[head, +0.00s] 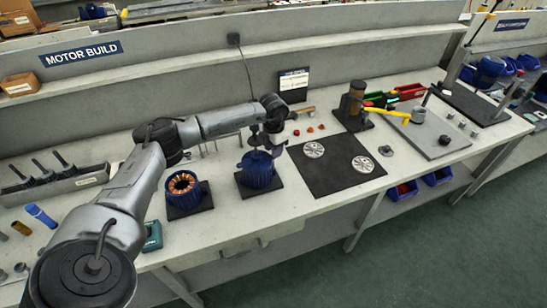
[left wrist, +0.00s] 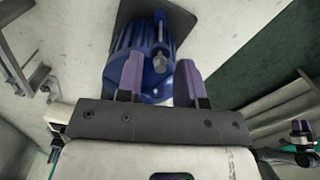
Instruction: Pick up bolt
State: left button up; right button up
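My left gripper (head: 270,142) is above a blue finned motor housing (head: 258,172) on a dark square pad. In the left wrist view its two purple fingers (left wrist: 159,62) stand apart, with the blue housing (left wrist: 130,45) beyond them. A slim grey-blue bolt-like part (left wrist: 159,30) shows against the housing, between the finger lines. I cannot tell whether it touches a finger or is seated in the housing. Several thin upright metal pins or bolts (head: 202,150) stand on the bench behind and left of the housing.
A second blue housing with copper windings (head: 182,186) stands just left. A dark mat (head: 320,182) with two silvery round plates lies to the right. A rack of dark tools (head: 90,180) stands far left.

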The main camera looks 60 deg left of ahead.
pick_arm(q)
grip_shut()
notch_tip(320, 180, up, 10)
jog(key=p, duration=0.1)
dwell(0.7)
